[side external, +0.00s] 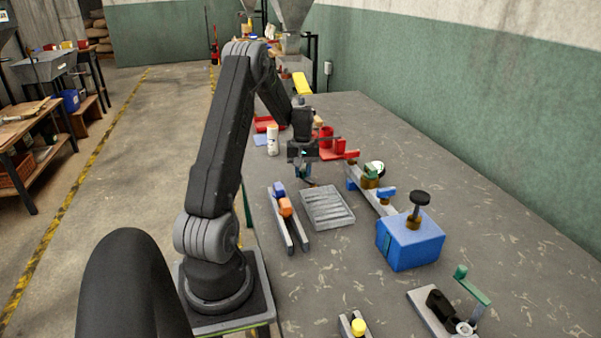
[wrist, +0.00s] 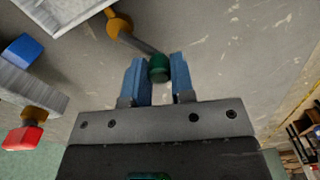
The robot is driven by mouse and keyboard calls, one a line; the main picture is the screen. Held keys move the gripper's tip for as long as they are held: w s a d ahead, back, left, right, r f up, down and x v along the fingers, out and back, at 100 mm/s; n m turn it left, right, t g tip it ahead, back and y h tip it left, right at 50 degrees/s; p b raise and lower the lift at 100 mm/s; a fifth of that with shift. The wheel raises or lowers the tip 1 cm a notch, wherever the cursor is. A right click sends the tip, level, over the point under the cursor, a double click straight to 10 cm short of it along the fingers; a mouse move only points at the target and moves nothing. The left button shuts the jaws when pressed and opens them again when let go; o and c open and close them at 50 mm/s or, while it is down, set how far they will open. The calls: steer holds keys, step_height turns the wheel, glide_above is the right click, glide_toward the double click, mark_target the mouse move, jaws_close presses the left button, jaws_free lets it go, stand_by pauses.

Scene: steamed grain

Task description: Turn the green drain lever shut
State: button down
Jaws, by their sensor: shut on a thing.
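The drain lever shows in the wrist view as a brass hub (wrist: 118,25) with a thin grey rod running to a green knob (wrist: 158,68). My gripper (wrist: 158,76) has its two blue fingers on either side of the green knob and is shut on it. In the side external view my gripper (side external: 303,174) points down at the table just behind the ribbed grey tray. The lever is mostly hidden there by the gripper.
The ribbed tray (side external: 328,208) lies close in front of my gripper. A valve rail (side external: 379,200) with red, green and blue handles stands to the right. A blue box (side external: 410,243) with a black knob and a rail with blue and orange blocks (side external: 285,207) stand nearer.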

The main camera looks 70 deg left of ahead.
steer(key=m, duration=0.1)
steer(key=w+m, duration=0.1)
steer(key=m, duration=0.1)
steer(key=shift+w+a+m, duration=0.15)
steer(key=shift+a+m, duration=0.15)
steer(key=shift+w+m, duration=0.3)
steer(key=shift+m, duration=0.4)
steer(key=shift+w+m, duration=0.3)
steer(key=shift+m, duration=0.4)
steer(key=c, duration=1)
jaws_free()
steer(key=shift+o, duration=0.2)
steer(key=shift+r, duration=0.1)
step_height(320, 180, up, 14)
